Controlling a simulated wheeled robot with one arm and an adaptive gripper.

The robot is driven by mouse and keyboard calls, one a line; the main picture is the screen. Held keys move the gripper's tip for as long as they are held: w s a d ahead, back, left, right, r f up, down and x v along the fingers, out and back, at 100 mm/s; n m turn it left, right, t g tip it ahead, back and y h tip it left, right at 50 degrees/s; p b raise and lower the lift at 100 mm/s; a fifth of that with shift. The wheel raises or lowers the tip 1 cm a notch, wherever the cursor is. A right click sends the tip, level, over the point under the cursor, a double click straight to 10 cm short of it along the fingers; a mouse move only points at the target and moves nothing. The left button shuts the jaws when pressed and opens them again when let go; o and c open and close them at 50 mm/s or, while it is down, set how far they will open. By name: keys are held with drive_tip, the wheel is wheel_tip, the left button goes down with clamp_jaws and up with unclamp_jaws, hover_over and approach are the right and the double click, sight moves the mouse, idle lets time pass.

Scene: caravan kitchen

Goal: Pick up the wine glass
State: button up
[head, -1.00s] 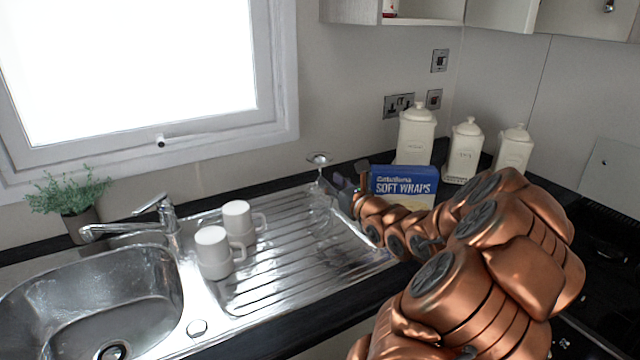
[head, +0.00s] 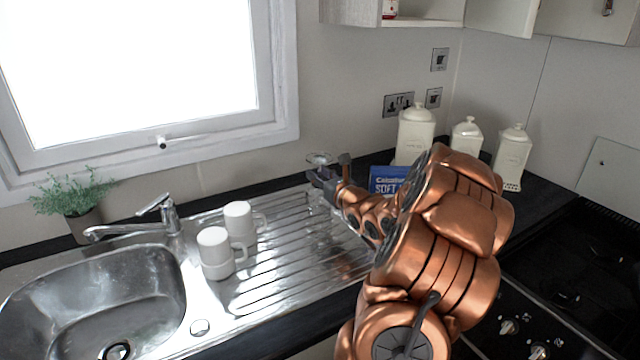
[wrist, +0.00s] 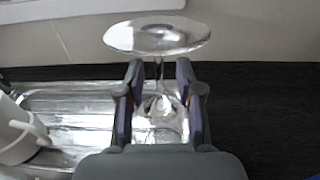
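The clear wine glass (head: 319,158) stands upside down on the ridged draining board, with its round foot on top. In the wrist view its foot (wrist: 158,36) is above and beyond the fingertips, and its stem runs down between the fingers. My gripper (head: 332,172) is at the glass, just below the foot. In the wrist view my gripper (wrist: 160,72) is open, one finger on each side of the stem, with gaps showing. The bowl is hard to make out against the shiny metal and is partly hidden by my gripper.
Two white mugs (head: 214,252) stand left on the draining board (head: 262,290), beside the sink (head: 95,295). A blue box (head: 388,179) and several cream canisters (head: 414,135) stand behind my arm. A black hob (head: 575,270) is at right.

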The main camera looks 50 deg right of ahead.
sight(320, 163)
clamp_jaws()
idle(0.5)
drive_tip(key=shift+r+b, duration=0.55)
drive_tip(key=shift+r, duration=1.25)
drive_tip(key=s+a+r+b, duration=0.1)
drive_tip(key=s+a+b, duration=0.1)
drive_tip(key=s+a, duration=0.35)
drive_tip(key=s+a+b, duration=0.2)
drive_tip(key=s, duration=0.6)
wheel_tip(320, 163, up, 10)
drive_tip(key=p, duration=0.6)
drive_tip(key=shift+s+a+f, duration=0.15)
drive_tip(key=shift+a+f, duration=0.1)
drive_tip(key=shift+a, duration=0.05)
